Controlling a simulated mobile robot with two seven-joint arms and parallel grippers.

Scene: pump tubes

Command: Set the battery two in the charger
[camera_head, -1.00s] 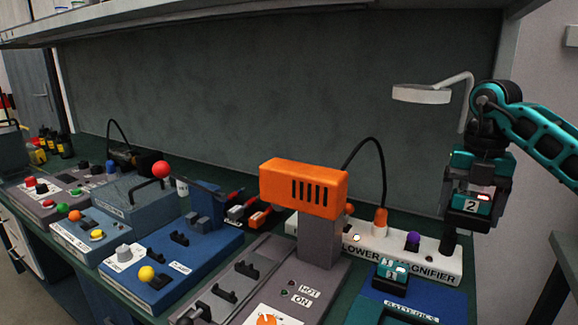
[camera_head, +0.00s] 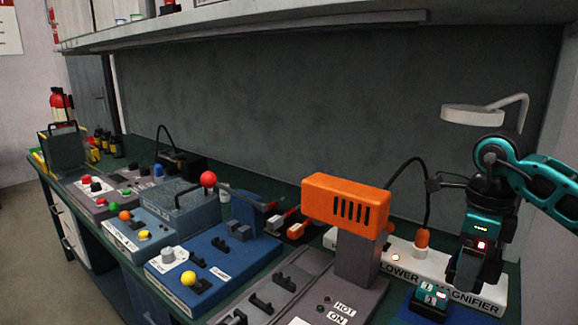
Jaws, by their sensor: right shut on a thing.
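My right gripper (camera_head: 474,270) points down at the right, in front of the white magnifier base. It is shut on battery two, which is now mostly hidden by the dark fingers; its number cannot be read. A small red glow shows at the gripper. Another teal battery (camera_head: 432,296), seemingly marked 1, stands upright in the blue batteries holder (camera_head: 412,315) just left of and below the gripper. The holder is cut off by the bottom edge. I cannot make out the charger. My left gripper is not in view.
An orange-topped device (camera_head: 345,202) stands left of the gripper, with a black cable behind it. The white blower magnifier base (camera_head: 403,262) lies behind the gripper. Blue and grey control boxes (camera_head: 213,262) fill the bench to the left. A shelf (camera_head: 290,28) runs above.

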